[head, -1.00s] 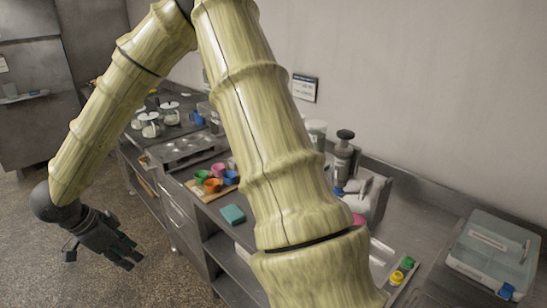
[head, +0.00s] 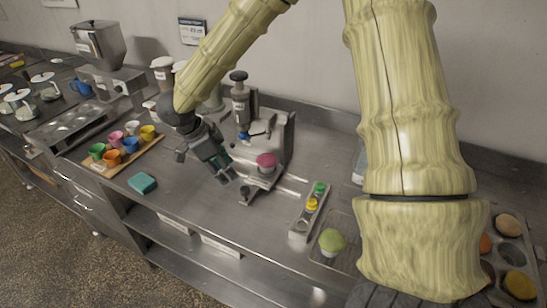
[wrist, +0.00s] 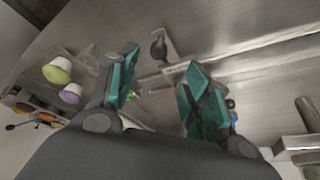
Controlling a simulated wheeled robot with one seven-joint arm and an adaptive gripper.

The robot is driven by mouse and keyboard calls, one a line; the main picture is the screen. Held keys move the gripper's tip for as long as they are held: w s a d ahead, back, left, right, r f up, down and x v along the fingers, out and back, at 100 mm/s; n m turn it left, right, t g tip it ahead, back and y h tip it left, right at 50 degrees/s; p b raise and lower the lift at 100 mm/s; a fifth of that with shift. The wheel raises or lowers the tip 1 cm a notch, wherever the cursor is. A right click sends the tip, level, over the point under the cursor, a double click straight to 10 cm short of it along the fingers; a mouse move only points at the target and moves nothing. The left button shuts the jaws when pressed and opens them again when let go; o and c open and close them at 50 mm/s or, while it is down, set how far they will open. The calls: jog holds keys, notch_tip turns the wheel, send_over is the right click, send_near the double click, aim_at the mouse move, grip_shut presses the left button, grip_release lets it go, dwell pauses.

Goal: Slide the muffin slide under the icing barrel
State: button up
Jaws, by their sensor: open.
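The icing machine stands on the counter near the centre of the head view. Its upright grey icing barrel (head: 240,101) has a dark cap and a blue part at its lower end. The muffin slide (head: 262,180) is a small metal piece low at the machine's front, with a pink-topped muffin (head: 266,160) on it, forward and right of the barrel. A dark knob (head: 245,191) sits at its near end; a similar knob shows in the wrist view (wrist: 158,46), beyond the fingers. My gripper (head: 224,168) is open and empty, pointing down, left of the slide and apart from it.
A wooden board (head: 105,165) with several coloured cups and a teal block (head: 142,182) lie to the left. A metal tray (head: 301,222) with green and yellow bottles and a green-topped muffin (head: 332,241) are right. Counter between block and slide is clear.

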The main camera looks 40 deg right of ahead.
aim_at(243, 188)
jog(key=p+x, duration=0.1)
jog(key=x, duration=0.6)
jog(key=p+x, duration=0.1)
jog(key=x, duration=0.3)
jog(key=shift+s+d+r+p, duration=0.1)
jog(key=shift+s+d+p, duration=0.05)
jog(key=shift+d+p, duration=0.2)
grip_shut()
